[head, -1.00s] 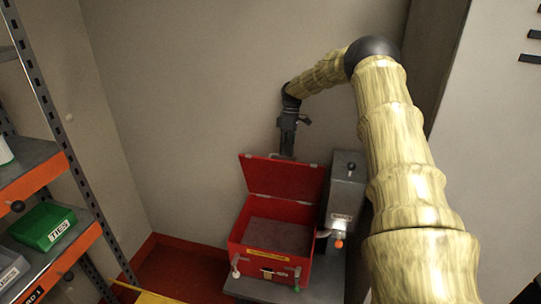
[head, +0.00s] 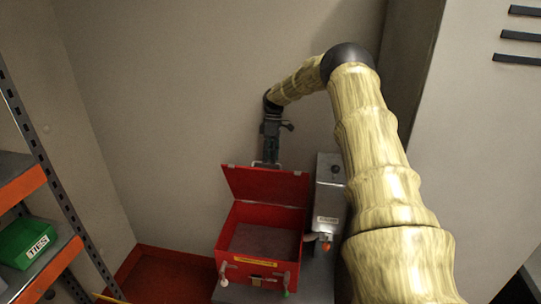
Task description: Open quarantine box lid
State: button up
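The red quarantine box (head: 246,271) stands on a grey stand, with a yellow label and a latch on its front. Its red lid (head: 266,186) is raised and leans back, and the grey inside of the box shows. My gripper (head: 268,160) points down just behind the lid's top edge. Its fingertips are partly hidden by the lid, so I cannot tell whether they are open or touch it.
A grey metal unit (head: 329,196) with a dark knob stands close to the right of the box. A shelf rack with a green bin (head: 28,243) is at the left. A wall is behind the box, and a pale cabinet (head: 480,130) stands at the right.

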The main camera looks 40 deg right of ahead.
jog(key=shift+s+d+f, duration=0.15)
jog(key=shift+d+f, duration=0.05)
jog(key=shift+f, duration=0.05)
notch_tip(320, 180, up, 11)
jog(key=shift+w+a, duration=0.2)
jog(key=shift+a, duration=0.2)
